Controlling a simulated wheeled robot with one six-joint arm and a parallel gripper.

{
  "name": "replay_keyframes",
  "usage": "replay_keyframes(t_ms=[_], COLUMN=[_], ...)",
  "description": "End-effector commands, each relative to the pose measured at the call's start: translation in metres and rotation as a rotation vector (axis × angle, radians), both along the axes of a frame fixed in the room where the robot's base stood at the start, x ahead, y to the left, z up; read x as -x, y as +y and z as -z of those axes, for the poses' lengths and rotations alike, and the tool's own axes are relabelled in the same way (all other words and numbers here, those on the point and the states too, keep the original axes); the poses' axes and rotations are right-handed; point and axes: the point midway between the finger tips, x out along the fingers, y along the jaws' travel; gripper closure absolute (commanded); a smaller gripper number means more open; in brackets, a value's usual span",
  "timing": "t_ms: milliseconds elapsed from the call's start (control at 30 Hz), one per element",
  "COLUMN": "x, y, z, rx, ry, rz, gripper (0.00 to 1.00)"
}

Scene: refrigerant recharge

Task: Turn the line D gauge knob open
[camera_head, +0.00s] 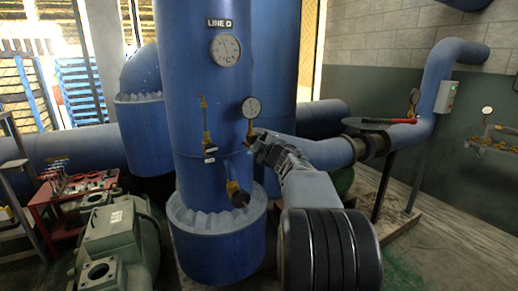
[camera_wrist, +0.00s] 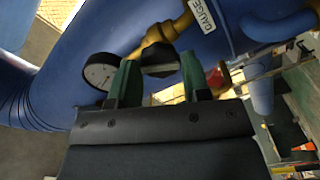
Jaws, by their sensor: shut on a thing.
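The line D column is a large blue vertical pipe (camera_head: 208,130) with a "LINE D" plate (camera_head: 219,23). A small round gauge (camera_head: 251,107) on a brass fitting stands out from its right side; it also shows at left in the wrist view (camera_wrist: 98,72). The black gauge knob (camera_wrist: 158,57) sits by the brass pipework, near a "GAUGE" label (camera_wrist: 205,15). My gripper (camera_wrist: 156,66) has its two green fingers on either side of the knob and is shut on it. In the head view my gripper (camera_head: 261,146) hides the knob.
A larger dial (camera_head: 226,50) is higher on the column. A brass valve (camera_head: 207,130) and a blue stub (camera_head: 237,193) are left of my gripper. A red tool cart (camera_head: 78,196) and green machine (camera_head: 117,232) stand at left. A blue side pipe (camera_head: 325,153) runs right.

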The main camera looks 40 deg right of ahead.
Motion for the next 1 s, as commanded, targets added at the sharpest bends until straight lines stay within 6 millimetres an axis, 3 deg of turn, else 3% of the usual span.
replay_keyframes(t_ms=[567,967,1000], x=[-0.0001,-0.0001,-0.0001], y=[-0.0003,-0.0002,-0.0002], z=[0.0030,0.0046,0.0034], rx=[0.089,0.394,0.409], ry=[0.017,0.058,0.060], rz=[0.001,0.001,0.001], gripper=[0.85,0.85,0.55])
